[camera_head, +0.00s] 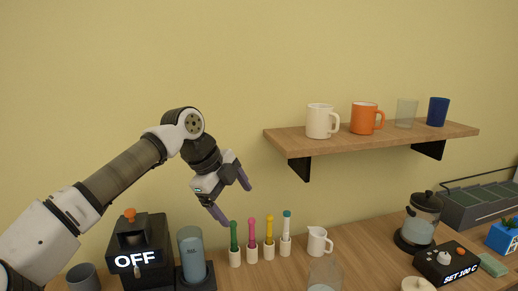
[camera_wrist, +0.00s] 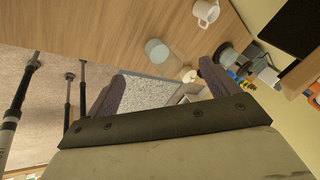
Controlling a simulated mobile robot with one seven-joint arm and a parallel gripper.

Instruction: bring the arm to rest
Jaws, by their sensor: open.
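My arm reaches in from the left in the head view and bends down at the wrist. My gripper (camera_head: 232,203) hangs above the back of the counter, in front of the wall and left of the shelf. Its two purple-grey fingers are apart with nothing between them. In the wrist view my gripper (camera_wrist: 160,88) also shows open, with counter and floor visible past the fingers. The lower finger comes close to the green-topped stick (camera_head: 234,235) in the picture; I cannot tell whether they touch.
A wall shelf (camera_head: 375,143) holds a white mug (camera_head: 320,121), an orange mug (camera_head: 364,118) and two cups. Below stand a machine reading OFF (camera_head: 138,255), colored sticks in white holders, a white pitcher (camera_head: 318,242), a glass (camera_head: 325,275) and a kettle (camera_head: 422,217). Open wall lies above my arm.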

